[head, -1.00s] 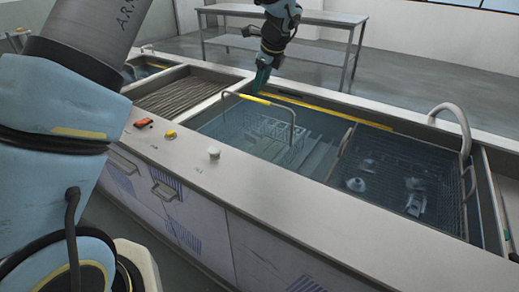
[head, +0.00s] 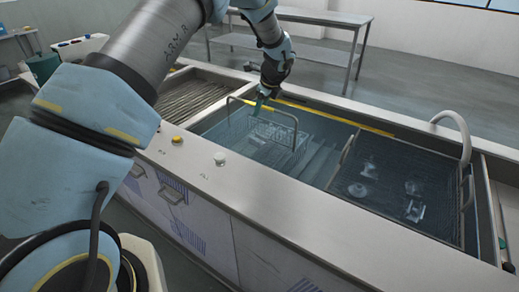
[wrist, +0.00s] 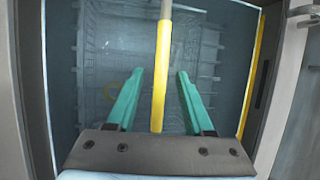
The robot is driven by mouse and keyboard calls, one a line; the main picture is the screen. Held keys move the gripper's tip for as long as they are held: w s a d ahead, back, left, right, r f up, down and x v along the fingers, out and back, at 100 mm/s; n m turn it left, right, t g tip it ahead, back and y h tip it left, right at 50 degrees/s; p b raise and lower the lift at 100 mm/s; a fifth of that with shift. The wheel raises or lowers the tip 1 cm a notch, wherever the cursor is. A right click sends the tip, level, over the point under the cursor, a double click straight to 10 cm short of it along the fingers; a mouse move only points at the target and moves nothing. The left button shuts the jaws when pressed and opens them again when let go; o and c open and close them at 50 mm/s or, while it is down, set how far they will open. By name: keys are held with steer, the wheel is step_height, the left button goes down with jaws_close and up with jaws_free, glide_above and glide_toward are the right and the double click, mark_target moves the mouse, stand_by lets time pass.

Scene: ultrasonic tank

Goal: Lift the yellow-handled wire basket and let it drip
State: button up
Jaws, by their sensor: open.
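The wire basket (head: 268,142) sits in the left part of the water-filled tank, largely under the surface. Its tall grey handle frame (head: 296,132) rises above the water. The handle's yellow grip (wrist: 162,70) runs lengthwise between the two teal fingers in the wrist view. My gripper (head: 259,104) is at the top bar of the handle, with its fingers pointing down. In the wrist view, my gripper (wrist: 161,75) is open, with a clear gap between each finger and the yellow grip. In the head view the gripper hides much of the yellow grip.
A larger dark mesh basket (head: 395,195) with several metal parts sits in the right of the tank. A curved grey pipe (head: 464,132) rises at the right rim. A ribbed drain tray (head: 196,92) lies left of the tank. Knobs (head: 220,159) stand on the front ledge.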

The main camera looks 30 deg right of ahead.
steer(key=shift+c, duration=0.2)
jaws_close()
steer(key=shift+r, duration=0.1)
